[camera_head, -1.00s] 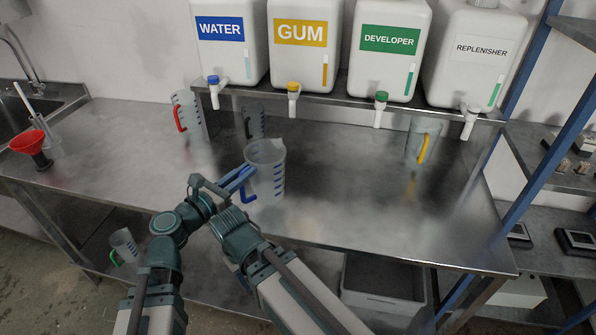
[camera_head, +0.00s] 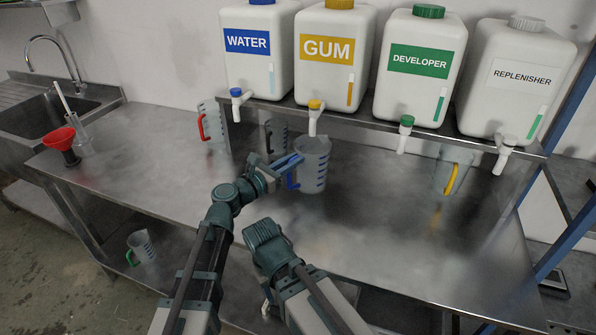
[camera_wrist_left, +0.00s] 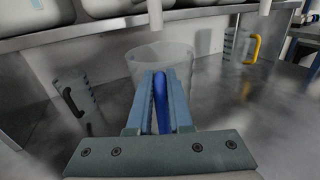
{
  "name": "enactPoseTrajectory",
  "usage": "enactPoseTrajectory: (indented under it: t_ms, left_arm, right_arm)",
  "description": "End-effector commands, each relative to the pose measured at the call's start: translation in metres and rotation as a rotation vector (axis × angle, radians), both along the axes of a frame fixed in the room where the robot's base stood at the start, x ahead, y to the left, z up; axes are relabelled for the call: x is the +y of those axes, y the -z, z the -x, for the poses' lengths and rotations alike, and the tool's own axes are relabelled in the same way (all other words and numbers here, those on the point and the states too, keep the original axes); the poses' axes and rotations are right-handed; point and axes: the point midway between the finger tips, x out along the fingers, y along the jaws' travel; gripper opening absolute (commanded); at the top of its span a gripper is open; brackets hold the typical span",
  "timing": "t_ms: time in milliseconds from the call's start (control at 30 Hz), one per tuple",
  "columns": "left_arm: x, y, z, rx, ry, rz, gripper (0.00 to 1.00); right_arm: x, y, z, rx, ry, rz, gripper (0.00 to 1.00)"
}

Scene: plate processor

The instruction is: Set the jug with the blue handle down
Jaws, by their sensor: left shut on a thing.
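The clear jug with the blue handle (camera_head: 314,166) is upright over the steel table, in front of and below the GUM container's tap. My left gripper (camera_head: 291,166) is shut on its blue handle, on the jug's left side. In the left wrist view, the blue handle (camera_wrist_left: 160,98) sits between the two fingers, with the jug's clear wall (camera_wrist_left: 180,62) behind them. The fingers and gripper body hide the jug's bottom there. I cannot tell whether the base touches the table. My right gripper does not show; only part of that arm is visible.
A jug with a black handle (camera_head: 274,136) stands behind left, a red-handled jug (camera_head: 210,122) farther left, a yellow-handled jug (camera_head: 453,172) at right. A shelf (camera_head: 350,118) with several labelled containers runs behind. The table (camera_head: 390,235) is clear in front and right.

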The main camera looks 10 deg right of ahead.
Motion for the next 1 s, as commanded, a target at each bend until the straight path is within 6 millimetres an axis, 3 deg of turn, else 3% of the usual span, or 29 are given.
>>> enactPoseTrajectory:
  t_ms: [167, 433, 867, 900, 1000]
  left_arm:
    - [0.0, 0.006, 0.001, 0.0, 0.0, 0.0, 0.0]
    - [-0.004, 0.037, 0.003, 0.0, 0.002, 0.0, 0.0]
    - [-0.005, 0.039, 0.003, 0.0, 0.003, 0.0, 0.0]
    - [-0.005, 0.038, 0.003, 0.0, 0.003, 0.0, 0.25]
    - [-0.005, 0.037, 0.003, 0.0, 0.003, 0.0, 0.43]
  right_arm:
    - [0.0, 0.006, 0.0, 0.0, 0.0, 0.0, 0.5]
    - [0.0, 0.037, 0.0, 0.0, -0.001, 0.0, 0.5]
    - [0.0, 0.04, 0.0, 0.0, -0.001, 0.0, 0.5]
    - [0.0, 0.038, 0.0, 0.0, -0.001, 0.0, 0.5]
    - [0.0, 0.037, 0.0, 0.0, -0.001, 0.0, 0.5]
